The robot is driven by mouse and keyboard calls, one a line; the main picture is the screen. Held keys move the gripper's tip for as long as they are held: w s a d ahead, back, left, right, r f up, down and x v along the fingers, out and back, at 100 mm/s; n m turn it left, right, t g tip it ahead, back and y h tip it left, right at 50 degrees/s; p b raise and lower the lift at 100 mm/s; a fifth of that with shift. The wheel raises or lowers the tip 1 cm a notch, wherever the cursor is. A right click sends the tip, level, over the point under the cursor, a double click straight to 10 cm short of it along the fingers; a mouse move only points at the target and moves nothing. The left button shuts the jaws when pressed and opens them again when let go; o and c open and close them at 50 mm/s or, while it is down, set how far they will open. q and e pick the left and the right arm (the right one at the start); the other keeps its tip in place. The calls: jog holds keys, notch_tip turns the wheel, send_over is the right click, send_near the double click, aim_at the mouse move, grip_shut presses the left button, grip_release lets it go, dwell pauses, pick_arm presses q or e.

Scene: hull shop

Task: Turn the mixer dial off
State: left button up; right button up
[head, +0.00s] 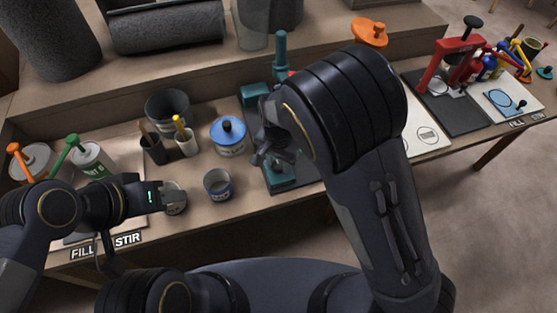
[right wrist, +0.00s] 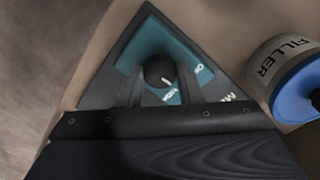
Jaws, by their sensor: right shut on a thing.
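The teal mixer (head: 281,48) stands on a dark mat at the middle of the bench. Its front foot (head: 280,179) shows below my right gripper. In the right wrist view the mixer's teal base (right wrist: 190,62) carries a round black dial (right wrist: 158,73) with a short white mark, which points toward the lower right. White lettering beside the dial is partly hidden. My right gripper (right wrist: 160,88) is shut on the dial, one finger on each side. My left gripper (head: 176,194) is low at the left, over a small can (head: 175,203); its fingers are too small to judge.
An open can (head: 217,185), brush cups (head: 186,142) and a dark bucket (head: 168,106) are nearby. A red press (head: 445,62) stands at the right.

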aim_at(278, 165)
jog(key=shift+n, duration=0.3)
jog(key=n+p, duration=0.1)
jog(key=n, duration=0.8)
jog(key=shift+n, duration=0.3)
dwell(0.6)
jog(key=o, duration=1)
jog(key=shift+r+p, duration=0.65)
jog(key=shift+r, duration=3.25)
